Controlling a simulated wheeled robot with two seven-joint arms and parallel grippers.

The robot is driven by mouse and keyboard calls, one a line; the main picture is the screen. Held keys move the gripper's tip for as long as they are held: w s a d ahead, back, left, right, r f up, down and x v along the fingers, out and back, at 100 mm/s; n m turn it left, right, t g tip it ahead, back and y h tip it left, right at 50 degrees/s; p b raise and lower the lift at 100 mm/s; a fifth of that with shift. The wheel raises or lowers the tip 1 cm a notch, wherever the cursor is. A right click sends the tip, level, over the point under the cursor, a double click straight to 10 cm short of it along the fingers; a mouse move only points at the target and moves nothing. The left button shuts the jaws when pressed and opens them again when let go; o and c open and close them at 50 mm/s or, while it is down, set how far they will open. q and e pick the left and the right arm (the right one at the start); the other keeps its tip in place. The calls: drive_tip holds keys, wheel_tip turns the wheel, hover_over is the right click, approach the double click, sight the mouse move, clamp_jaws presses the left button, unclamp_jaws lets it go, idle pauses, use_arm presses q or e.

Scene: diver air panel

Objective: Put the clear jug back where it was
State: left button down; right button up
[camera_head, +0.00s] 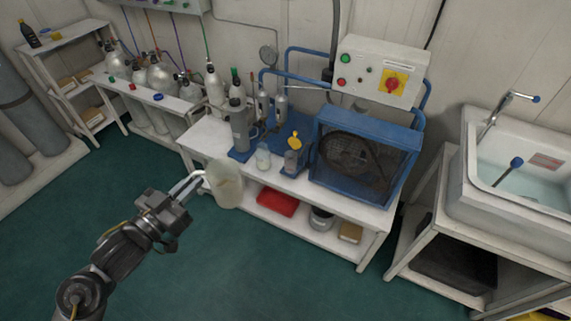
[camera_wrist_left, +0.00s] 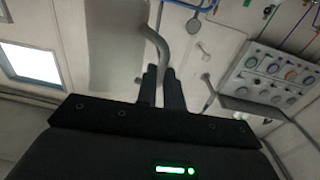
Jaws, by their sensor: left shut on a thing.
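The clear jug (camera_head: 226,184) is a pale, translucent vessel with a curved handle. In the head view it hangs in front of the white bench (camera_head: 208,147), over the bench's left front edge. My left gripper (camera_head: 197,180) is shut on the jug's handle, to the left of the jug's body. In the left wrist view the two fingers (camera_wrist_left: 162,84) are closed around the grey curved handle (camera_wrist_left: 157,42). The jug's pale wall (camera_wrist_left: 117,45) fills the area above and left of the fingers there. My right gripper is not in either view.
The bench holds a grey cylinder (camera_head: 239,128), a small clear jar (camera_head: 263,157), a yellow-topped container (camera_head: 292,155) and a blue-framed compressor (camera_head: 363,155). A red box (camera_head: 277,202) sits on its lower shelf. A sink (camera_head: 525,170) stands at right. Green floor in front is clear.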

use_arm(q)
drive_tip(key=w+r+n+y, duration=0.1)
drive_tip(key=n+y, duration=0.1)
drive_tip(key=w+r+n+t+y, duration=0.1)
drive_tip(key=y, duration=0.2)
drive_tip(key=w+r+n+t+y, duration=0.1)
drive_tip(key=n+y, duration=0.1)
drive_tip(key=y, duration=0.1)
drive_tip(key=shift+d+n, duration=0.2)
drive_tip(key=shift+n, duration=0.1)
drive_tip(key=shift+f, duration=0.1)
